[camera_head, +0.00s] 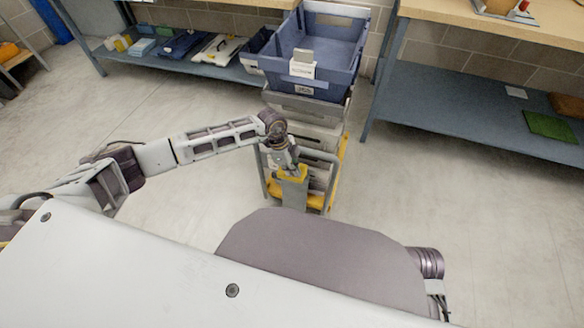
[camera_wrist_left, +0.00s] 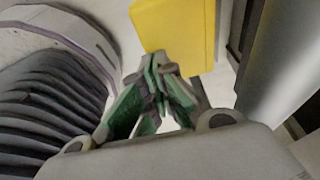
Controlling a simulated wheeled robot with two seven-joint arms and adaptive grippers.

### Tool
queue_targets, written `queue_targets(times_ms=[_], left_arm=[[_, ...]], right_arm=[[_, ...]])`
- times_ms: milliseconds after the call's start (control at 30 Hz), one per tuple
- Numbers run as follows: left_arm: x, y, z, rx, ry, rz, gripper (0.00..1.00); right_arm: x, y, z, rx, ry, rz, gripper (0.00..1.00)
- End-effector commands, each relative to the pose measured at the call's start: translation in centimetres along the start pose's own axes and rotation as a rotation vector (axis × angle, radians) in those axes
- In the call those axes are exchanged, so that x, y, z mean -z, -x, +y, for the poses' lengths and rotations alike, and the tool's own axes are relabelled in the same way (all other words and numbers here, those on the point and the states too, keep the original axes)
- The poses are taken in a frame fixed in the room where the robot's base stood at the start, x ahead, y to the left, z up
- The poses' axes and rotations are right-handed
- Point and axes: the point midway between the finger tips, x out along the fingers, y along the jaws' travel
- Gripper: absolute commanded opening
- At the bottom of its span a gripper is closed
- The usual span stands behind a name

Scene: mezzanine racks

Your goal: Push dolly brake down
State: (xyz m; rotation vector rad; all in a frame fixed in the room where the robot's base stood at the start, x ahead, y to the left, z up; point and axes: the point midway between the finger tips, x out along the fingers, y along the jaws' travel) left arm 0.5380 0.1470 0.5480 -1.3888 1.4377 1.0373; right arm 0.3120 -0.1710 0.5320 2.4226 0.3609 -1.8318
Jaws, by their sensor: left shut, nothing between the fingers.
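The dolly (camera_head: 337,190) has a yellow base and a grey tubular handle frame, and stands in the middle of the head view under a stack of crates. A yellow-topped grey part (camera_head: 294,188) is on its near side; I cannot tell for sure whether it is the brake. My left gripper (camera_head: 288,166) points down right at this part, partly covering it. In the left wrist view the shut, empty fingers (camera_wrist_left: 160,75) are close to a yellow plate (camera_wrist_left: 178,28); contact cannot be told. My right gripper is out of view.
A blue crate (camera_head: 318,55) with a white label tops grey crates (camera_head: 308,108) on the dolly. Benches with blue lower shelves (camera_head: 465,105) stand behind on both sides. The concrete floor (camera_head: 185,120) is clear left and right of the dolly.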

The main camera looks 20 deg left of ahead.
Motion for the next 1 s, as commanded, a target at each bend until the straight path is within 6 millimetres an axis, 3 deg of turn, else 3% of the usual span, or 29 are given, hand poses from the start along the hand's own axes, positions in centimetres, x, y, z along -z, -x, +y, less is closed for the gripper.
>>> queue_targets(times_ms=[433, 633, 800, 1000], left_arm=[[-0.1, -0.4, 0.0, -0.001, 0.0, 0.0, 0.0], [-0.7, -2.8, 0.1, -0.002, 0.003, 0.002, 0.0], [-1.4, -4.8, 0.0, -0.001, 0.001, 0.0, 0.0], [-1.5, -5.0, 0.0, 0.0, 0.0, 0.0, 0.0]], right_arm=[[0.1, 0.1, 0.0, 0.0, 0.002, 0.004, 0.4], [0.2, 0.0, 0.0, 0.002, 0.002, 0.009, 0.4], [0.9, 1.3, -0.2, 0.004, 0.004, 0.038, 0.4], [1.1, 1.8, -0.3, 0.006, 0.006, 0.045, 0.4]])
